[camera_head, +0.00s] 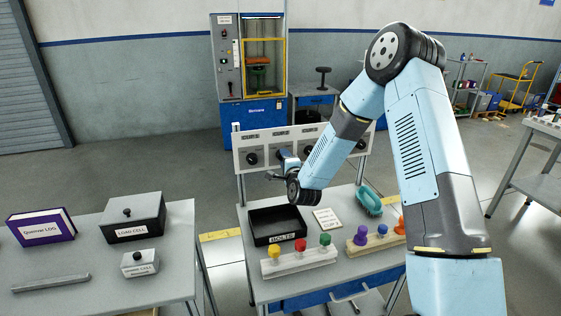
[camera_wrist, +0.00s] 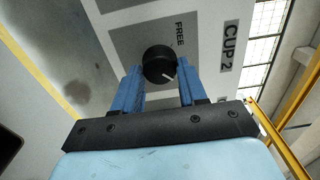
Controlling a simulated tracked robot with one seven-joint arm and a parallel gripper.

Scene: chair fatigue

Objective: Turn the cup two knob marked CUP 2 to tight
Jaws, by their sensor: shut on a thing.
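The black CUP 2 knob (camera_wrist: 159,65) is in the wrist view, on a grey plate of the panel. Its white pointer line points to the lower right of the picture. The word FREE (camera_wrist: 180,33) is printed above and right of the knob, and the CUP 2 label (camera_wrist: 230,46) is further right. No tight mark shows in this view. My gripper (camera_wrist: 160,67) has its blue fingers on either side of the knob, shut on it. In the head view my gripper (camera_head: 286,160) is at the white panel (camera_head: 270,137) and hides this knob.
Other black knobs (camera_head: 252,158) sit along the panel. Below it, the table holds a black BOLTS tray (camera_head: 262,239), a card (camera_head: 328,219), a teal object (camera_head: 369,200) and two racks with coloured knobs. A left table carries a LOAD CELL box (camera_head: 133,220).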

